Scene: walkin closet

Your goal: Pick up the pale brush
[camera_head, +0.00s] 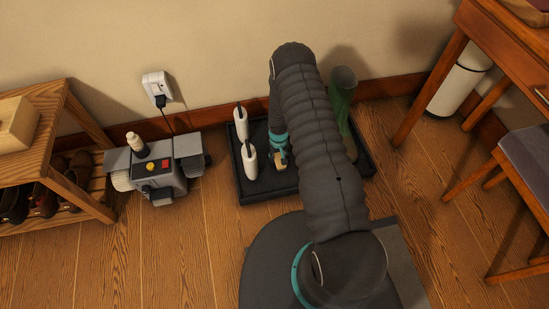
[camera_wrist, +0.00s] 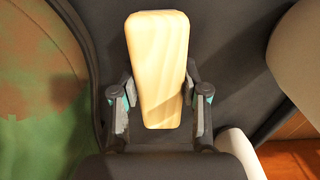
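The pale brush shows as a smooth light-wood block (camera_wrist: 158,65) in the wrist view; no bristles are visible. In the head view a small part of it (camera_head: 279,159) shows below my gripper (camera_head: 279,143), low over the black tray. In the wrist view my gripper (camera_wrist: 160,100) has one finger on each side of the block, very close to its sides. I cannot tell whether both fingers touch it. My arm hides much of the tray's middle in the head view.
A grey machine (camera_head: 157,170) and a shoe rack (camera_head: 75,111) stand left, a desk (camera_head: 455,48) right.

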